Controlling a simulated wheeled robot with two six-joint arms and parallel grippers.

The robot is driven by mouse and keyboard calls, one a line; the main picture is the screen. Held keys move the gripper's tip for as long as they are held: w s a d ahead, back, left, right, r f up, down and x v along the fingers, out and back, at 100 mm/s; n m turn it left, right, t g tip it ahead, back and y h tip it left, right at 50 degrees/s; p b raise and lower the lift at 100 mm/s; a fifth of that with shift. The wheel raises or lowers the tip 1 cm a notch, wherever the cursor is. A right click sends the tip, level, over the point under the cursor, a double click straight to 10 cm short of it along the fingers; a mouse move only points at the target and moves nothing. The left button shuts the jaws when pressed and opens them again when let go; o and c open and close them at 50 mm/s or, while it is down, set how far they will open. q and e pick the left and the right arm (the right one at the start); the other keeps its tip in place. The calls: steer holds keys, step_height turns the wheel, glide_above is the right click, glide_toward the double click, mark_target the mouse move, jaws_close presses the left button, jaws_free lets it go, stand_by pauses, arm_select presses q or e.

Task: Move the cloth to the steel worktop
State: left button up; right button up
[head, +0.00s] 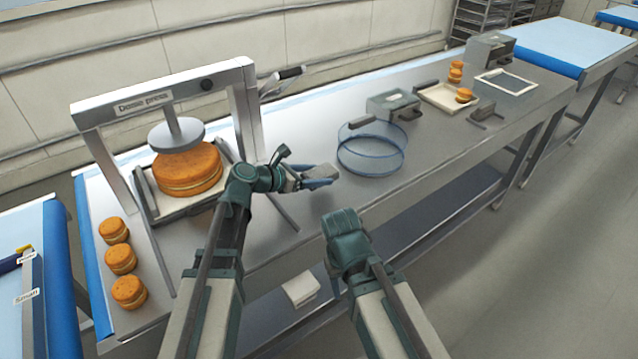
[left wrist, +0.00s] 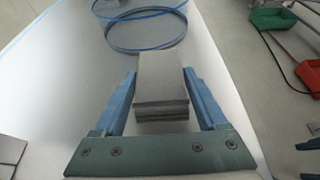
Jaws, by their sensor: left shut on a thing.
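My left gripper (head: 308,180) is shut on a grey folded cloth (head: 318,171). In the left wrist view the cloth (left wrist: 162,85) sits between the two blue fingers, its layered edge facing the camera. It is over the front part of the steel worktop (head: 300,120), left of the blue-rimmed hoop; I cannot tell whether it touches the steel. My right arm's end (head: 345,228) is in front of the worktop edge. Its fingers are hidden in the head view, and only blue tips show at the left wrist view's right edge.
A blue-rimmed round sieve or hoop (head: 371,150) stands close right of the cloth. A dome press (head: 165,100) with a cake (head: 188,170) is at left, near several small orange rounds (head: 121,260). A tray (head: 448,97) is further right. A white folded item (head: 300,289) lies below the worktop.

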arm_select(q)
steer(key=shift+w+d, duration=0.2)
steer(key=shift+w, duration=0.05)
steer(key=f+b, duration=0.3)
steer(key=shift+w+d+f+b, duration=0.2)
steer(key=shift+w+f+b, duration=0.05)
steer(key=shift+f+b, duration=0.1)
steer(key=shift+f, duration=0.15)
steer(key=o, duration=1.3)
